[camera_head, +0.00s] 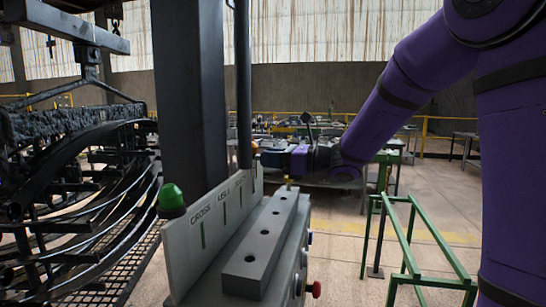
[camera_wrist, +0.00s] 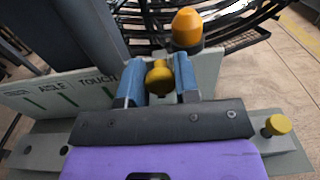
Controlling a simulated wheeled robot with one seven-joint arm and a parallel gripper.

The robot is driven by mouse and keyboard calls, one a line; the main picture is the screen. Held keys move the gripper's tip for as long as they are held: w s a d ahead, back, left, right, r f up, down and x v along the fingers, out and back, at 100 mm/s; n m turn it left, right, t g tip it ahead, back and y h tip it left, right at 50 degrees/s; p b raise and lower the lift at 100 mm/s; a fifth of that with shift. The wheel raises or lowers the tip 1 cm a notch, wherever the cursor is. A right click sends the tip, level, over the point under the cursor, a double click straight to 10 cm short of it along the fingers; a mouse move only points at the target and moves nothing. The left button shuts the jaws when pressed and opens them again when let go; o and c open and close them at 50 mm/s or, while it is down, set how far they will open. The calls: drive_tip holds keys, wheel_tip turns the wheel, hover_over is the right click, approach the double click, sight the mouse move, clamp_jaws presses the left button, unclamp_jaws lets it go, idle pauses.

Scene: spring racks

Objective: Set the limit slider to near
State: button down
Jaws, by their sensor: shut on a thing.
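My gripper (camera_wrist: 158,82) is shut on a brass-yellow knob (camera_wrist: 158,76), which sits between its blue fingers in the wrist view. In the head view my gripper (camera_head: 272,157) is at the far end of the labelled panel, and the held knob cannot be made out. The upright pale panel (camera_head: 208,234) carries green marks and lettering, with CROSS and AISLE readable. In front of it lies a long grey block (camera_head: 258,250) with a row of holes. A second brass knob (camera_wrist: 277,125) stands on the block, right of my gripper. No "near" label can be read.
A green dome (camera_head: 172,197) stands at the panel's near end, and an orange dome (camera_wrist: 187,27) is beyond my fingers. A dark column (camera_head: 190,90) rises behind the panel. A spring rack (camera_head: 85,190) is left; a green frame (camera_head: 418,245) is right. A red button (camera_head: 316,289) projects from the cabinet.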

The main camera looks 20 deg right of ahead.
drive_tip(key=c, duration=0.9)
unclamp_jaws()
drive_tip(key=shift+s+a, duration=0.15)
drive_tip(key=shift+s, duration=0.05)
drive_tip(key=shift+o, duration=0.2)
drive_tip(key=v, duration=1)
drive_tip(key=shift+s+d, duration=0.25)
drive_tip(key=shift+d, duration=0.1)
